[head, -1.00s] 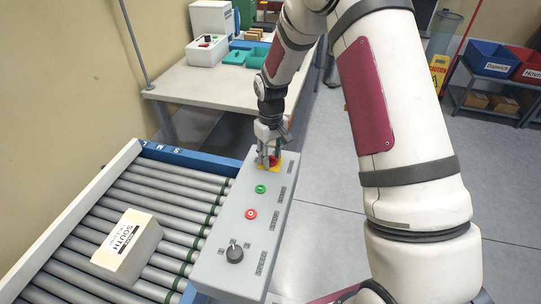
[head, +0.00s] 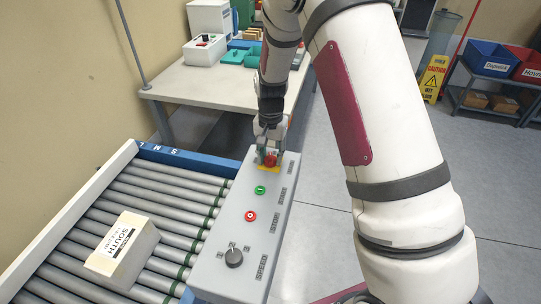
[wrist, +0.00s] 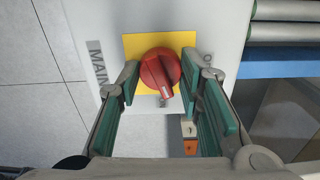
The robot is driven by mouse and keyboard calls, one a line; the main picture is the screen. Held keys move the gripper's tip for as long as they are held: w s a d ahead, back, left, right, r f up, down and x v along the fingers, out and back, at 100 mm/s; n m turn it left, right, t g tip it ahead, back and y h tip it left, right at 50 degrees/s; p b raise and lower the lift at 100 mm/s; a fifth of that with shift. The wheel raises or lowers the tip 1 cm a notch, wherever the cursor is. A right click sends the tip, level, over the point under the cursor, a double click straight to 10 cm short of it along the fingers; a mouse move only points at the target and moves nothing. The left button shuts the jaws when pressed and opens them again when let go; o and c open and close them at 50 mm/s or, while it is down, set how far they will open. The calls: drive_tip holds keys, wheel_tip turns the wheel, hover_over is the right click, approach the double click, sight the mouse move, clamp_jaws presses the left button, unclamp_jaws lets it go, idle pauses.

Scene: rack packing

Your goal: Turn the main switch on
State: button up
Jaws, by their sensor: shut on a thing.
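The main switch is a red rotary knob (wrist: 157,70) on a yellow plate (wrist: 133,47), with part of the word MAIN beside it in the wrist view. In the head view the knob (head: 270,159) is at the far end of the grey control box (head: 232,215). My gripper (head: 266,150) is over it, with its green-padded fingers on either side, shut on the knob. In the wrist view the knob's white pointer mark is toward the bottom, slightly right. An O mark shows at its right; the mark below is partly hidden.
A green button (head: 260,190), a red button (head: 250,216) and a dark selector knob (head: 234,257) sit nearer on the box. A table (head: 185,82) stands behind.

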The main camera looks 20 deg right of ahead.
sight(270, 157)
drive_tip(key=shift+m, duration=1.9)
drive_tip(key=o, duration=1.2)
wheel_tip(270, 157, up, 12)
drive_tip(key=shift+f, duration=0.1)
